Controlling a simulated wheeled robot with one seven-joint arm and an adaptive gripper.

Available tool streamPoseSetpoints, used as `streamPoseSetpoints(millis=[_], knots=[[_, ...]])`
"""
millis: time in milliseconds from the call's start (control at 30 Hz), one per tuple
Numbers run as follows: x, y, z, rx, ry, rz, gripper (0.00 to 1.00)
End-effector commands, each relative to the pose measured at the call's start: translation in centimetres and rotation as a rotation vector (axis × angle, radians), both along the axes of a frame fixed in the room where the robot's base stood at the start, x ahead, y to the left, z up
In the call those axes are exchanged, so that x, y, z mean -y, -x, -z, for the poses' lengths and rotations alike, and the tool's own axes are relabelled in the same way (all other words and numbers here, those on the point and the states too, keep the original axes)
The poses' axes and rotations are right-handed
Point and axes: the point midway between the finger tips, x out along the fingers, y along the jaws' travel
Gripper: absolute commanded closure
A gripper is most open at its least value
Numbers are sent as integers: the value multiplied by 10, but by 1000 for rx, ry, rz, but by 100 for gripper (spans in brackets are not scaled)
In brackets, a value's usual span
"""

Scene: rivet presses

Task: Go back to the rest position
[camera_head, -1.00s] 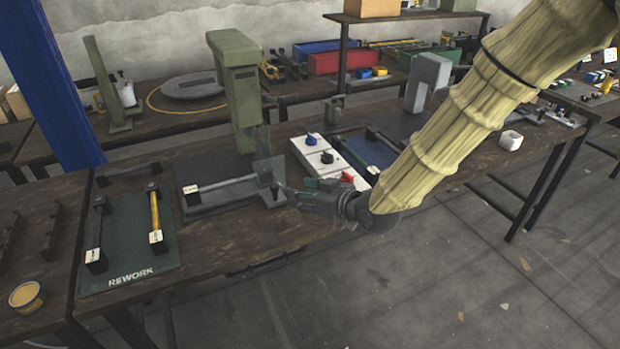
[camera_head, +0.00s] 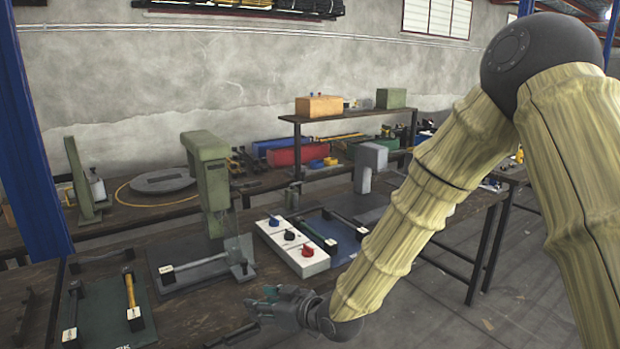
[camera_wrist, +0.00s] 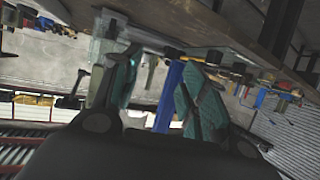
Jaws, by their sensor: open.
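My gripper (camera_head: 262,306) is at the end of my sleeved arm, in front of the workbench's front edge in the head view. It is open and nothing shows between its fingers. In the wrist view the gripper's two teal-padded fingers (camera_wrist: 160,92) stand apart, with a blue post (camera_wrist: 168,98) far behind the gap. The green rivet press (camera_head: 208,180) stands on the bench behind the gripper. A grey fixture (camera_head: 195,268) with a rod lies at the press's foot, apart from the gripper.
A white control box (camera_head: 292,246) with blue, black and red knobs sits right of the press. A green rework mat (camera_head: 103,318) lies at the left with a yellow-handled rod. A blue column (camera_head: 32,150) rises at far left. Open floor (camera_head: 440,300) lies right of the bench.

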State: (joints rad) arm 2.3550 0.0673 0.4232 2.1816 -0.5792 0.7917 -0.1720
Motion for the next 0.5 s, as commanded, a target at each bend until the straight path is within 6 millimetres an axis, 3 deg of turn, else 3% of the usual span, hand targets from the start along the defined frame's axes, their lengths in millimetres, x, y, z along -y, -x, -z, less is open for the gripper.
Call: streamPoseSetpoints(millis=[367,500], knots=[[39,18,65,-145,34,93,56],[57,31,98,-220,54,138,56]])
